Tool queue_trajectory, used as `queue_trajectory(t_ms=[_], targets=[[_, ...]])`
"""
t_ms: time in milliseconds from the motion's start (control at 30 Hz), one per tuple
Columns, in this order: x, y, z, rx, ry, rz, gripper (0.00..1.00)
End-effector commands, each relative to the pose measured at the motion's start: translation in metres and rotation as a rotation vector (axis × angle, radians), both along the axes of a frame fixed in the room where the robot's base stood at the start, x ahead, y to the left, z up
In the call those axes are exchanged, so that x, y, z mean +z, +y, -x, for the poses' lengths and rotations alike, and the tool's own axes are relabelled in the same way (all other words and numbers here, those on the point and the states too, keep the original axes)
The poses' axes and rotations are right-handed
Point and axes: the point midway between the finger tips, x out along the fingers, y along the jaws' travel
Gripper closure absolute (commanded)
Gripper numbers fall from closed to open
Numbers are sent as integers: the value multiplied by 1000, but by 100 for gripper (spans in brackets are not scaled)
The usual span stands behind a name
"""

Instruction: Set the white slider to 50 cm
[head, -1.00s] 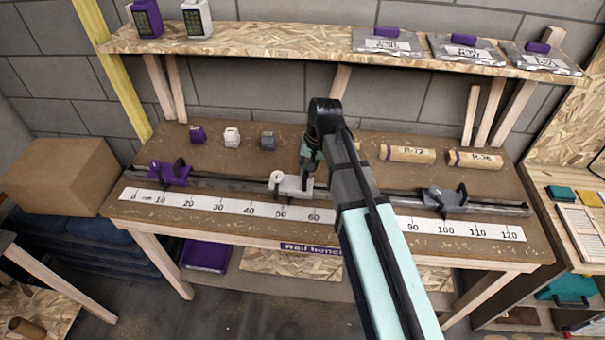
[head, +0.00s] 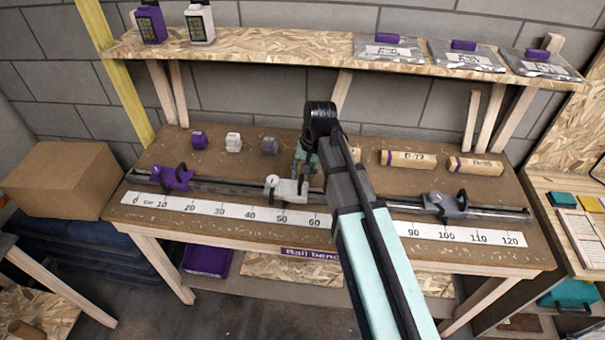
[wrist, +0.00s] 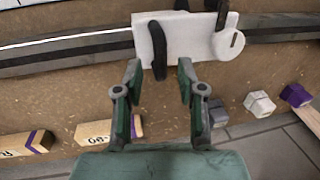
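The white slider (head: 291,189) sits on the rail of the bench, behind the ruler (head: 222,210) and near its 50 mark; the exact reading cannot be told at this angle. In the wrist view the white slider (wrist: 190,38) lies just beyond my gripper (wrist: 160,70). Its two fingers are apart, with a dark lever of the slider showing between the fingertips. I cannot tell whether either finger touches it. In the head view my gripper (head: 305,165) is at the slider's right rear, partly hidden by my arm.
A purple slider (head: 178,178) is left on the rail, near 10 to 20. A grey slider (head: 446,205) is at the right, near 100. Small purple, white and grey blocks (head: 233,142) and labelled wooden pieces (head: 408,159) lie behind the rail. A shelf (head: 270,45) runs above.

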Motion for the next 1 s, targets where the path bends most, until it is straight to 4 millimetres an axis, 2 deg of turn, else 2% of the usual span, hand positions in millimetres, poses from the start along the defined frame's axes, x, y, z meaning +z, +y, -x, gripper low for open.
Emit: queue_trajectory(t_ms=[400, 600, 800, 1000], targets=[[71, -14, 1, -1, -4, 0, 61], [99, -19, 2, 0, -2, -1, 61], [110, -22, 3, 0, -1, 0, 61], [111, -22, 4, 0, 0, 0, 61]])
